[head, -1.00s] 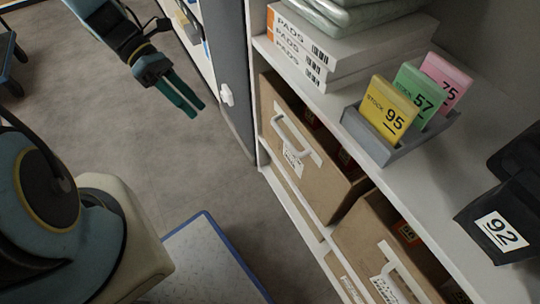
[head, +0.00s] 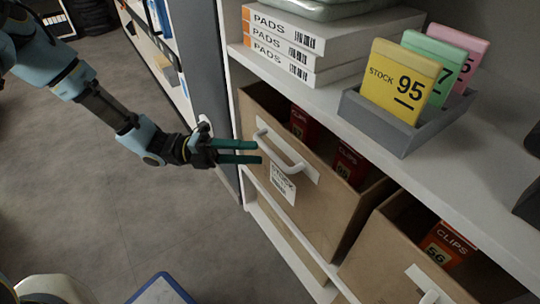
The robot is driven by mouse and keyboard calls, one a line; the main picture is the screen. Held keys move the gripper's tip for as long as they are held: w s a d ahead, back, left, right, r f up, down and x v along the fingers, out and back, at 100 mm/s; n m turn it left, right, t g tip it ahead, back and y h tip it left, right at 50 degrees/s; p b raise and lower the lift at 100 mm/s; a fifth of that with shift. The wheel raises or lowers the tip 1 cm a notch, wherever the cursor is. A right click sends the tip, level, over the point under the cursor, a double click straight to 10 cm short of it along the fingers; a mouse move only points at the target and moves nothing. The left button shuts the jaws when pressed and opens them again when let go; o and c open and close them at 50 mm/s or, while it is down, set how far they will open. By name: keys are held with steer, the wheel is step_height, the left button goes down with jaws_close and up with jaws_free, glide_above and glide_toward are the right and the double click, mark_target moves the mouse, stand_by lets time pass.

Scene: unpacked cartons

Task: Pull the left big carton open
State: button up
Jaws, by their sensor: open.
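The left big carton (head: 300,216) is a brown open-topped box in the shelf bay under the pads. A white handle (head: 283,152) sits on its front, above a white label (head: 283,184). Red clips boxes (head: 351,165) show inside it. My gripper (head: 258,152) is open, its two dark green fingers pointing right. In the picture the fingertips lie at the left end of the handle; whether they touch it I cannot tell. The carton stands within the shelf.
A second brown carton (head: 395,250) with a white handle stands to the right. Above are stacked pads boxes (head: 310,55) and a grey tray (head: 400,130) with stock cards. A grey upright panel (head: 212,70) stands left of the bay.

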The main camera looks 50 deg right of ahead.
mark_target(271, 151)
steer(key=shift+b+x, duration=0.3)
steer(key=shift+x, duration=2.45)
steer(key=shift+c, duration=0.4)
jaws_close()
